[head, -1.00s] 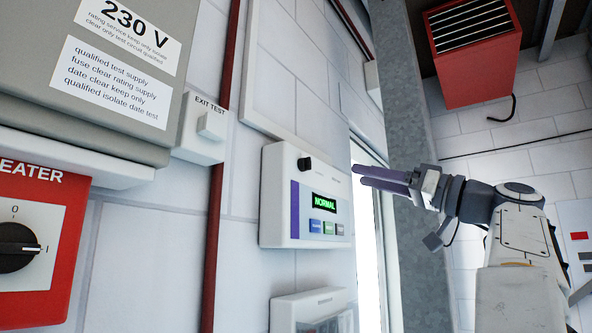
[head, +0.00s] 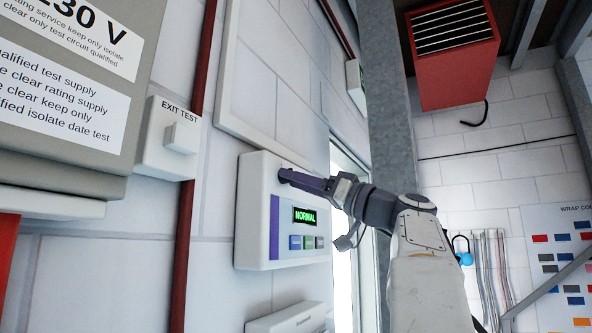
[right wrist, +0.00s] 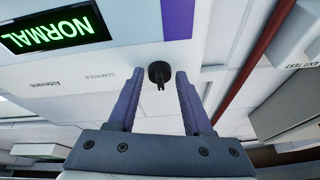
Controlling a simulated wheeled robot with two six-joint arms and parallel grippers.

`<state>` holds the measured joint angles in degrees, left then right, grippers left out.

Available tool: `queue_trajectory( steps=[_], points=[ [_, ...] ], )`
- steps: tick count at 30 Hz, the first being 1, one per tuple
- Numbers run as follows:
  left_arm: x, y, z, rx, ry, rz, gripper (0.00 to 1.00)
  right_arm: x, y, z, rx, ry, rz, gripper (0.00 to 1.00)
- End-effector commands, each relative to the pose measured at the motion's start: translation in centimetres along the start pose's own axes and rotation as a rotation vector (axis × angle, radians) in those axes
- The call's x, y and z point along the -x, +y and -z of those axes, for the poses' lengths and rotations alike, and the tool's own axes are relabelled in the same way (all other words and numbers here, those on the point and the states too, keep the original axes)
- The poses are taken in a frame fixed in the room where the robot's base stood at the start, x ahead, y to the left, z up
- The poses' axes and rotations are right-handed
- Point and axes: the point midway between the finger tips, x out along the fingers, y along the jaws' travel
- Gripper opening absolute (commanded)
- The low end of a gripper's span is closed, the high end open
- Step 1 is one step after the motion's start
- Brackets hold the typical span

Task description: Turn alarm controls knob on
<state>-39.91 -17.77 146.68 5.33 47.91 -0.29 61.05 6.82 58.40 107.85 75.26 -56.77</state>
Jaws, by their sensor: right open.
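The alarm panel (head: 255,215) is a white wall box with a purple stripe and a green NORMAL display (head: 305,216). Its small black knob (right wrist: 159,74) shows in the right wrist view, near upside-down CONTROLS lettering, with a pointer toward my gripper. In the head view the knob is largely covered by my fingers. My right gripper (head: 287,177) reaches the panel's upper part from the right. In the right wrist view this gripper (right wrist: 160,80) is open, one purple finger on each side of the knob near the tips. I cannot tell whether they touch it. My left gripper is out of view.
An EXIT TEST switch box (head: 168,140) and a dark red pipe (head: 190,185) are left of the panel. A grey cabinet (head: 60,165) stands further left. Another white box (head: 290,320) sits below the panel. A grey metal column (head: 390,110) stands to the right.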

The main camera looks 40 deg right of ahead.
Motion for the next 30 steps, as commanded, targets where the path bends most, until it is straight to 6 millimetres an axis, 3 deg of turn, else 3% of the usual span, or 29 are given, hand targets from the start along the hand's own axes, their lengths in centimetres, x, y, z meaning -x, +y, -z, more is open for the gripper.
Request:
queue_trajectory(
  steps=[10, 14, 30],
  points=[
    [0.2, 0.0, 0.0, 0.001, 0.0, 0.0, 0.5, -0.3, 0.1, 0.0, 0.0, 0.0, -0.002, 0.5],
    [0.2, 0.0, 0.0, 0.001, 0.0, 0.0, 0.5, -0.3, 0.1, 0.0, 0.0, 0.0, -0.002, 0.01],
    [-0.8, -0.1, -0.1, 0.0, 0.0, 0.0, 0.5, -0.2, -0.1, -0.2, -0.119, 0.011, -0.05, 0.0]
  ],
)
